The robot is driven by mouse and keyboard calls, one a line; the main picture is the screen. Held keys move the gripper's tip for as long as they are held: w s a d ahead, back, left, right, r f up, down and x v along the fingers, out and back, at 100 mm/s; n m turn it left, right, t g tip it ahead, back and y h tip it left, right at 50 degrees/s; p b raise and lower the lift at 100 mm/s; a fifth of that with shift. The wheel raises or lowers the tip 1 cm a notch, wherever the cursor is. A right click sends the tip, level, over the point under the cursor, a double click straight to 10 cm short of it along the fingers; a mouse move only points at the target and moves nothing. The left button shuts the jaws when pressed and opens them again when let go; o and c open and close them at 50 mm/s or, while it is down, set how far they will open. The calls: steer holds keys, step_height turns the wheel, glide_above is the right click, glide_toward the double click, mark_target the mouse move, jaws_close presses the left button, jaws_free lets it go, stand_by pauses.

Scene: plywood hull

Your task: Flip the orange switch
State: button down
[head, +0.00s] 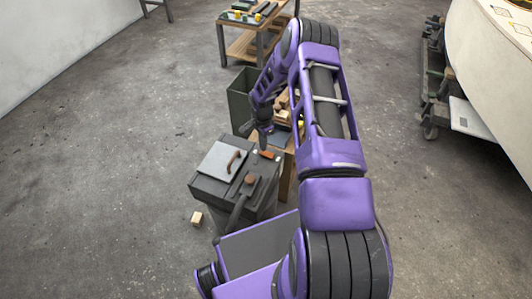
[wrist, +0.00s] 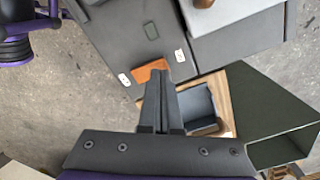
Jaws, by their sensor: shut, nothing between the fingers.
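The orange switch (head: 267,154) is a small rocker on the top of a dark grey machine (head: 205,192), near the machine's far right edge. In the wrist view the orange switch (wrist: 150,70) lies just beyond my fingertips, and the fingers cover part of its lower side. My gripper (wrist: 158,78) is shut with nothing between its fingers, pointing down over the switch. In the head view my gripper (head: 264,138) is just above and behind the switch. I cannot tell whether the tips touch it or which way it is tipped.
The machine carries a light grey lid (head: 218,161) with a brown handle and a brown-knobbed lever (head: 250,180). A dark green bin (head: 240,98) and a wooden bench stand beyond it. A small wooden block (head: 197,218) lies on the floor. Open floor lies left.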

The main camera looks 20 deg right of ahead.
steer(key=shift+f, duration=0.95)
stand_by(0.3)
steer(key=shift+r+p, duration=1.7)
steer(key=shift+r, duration=1.85)
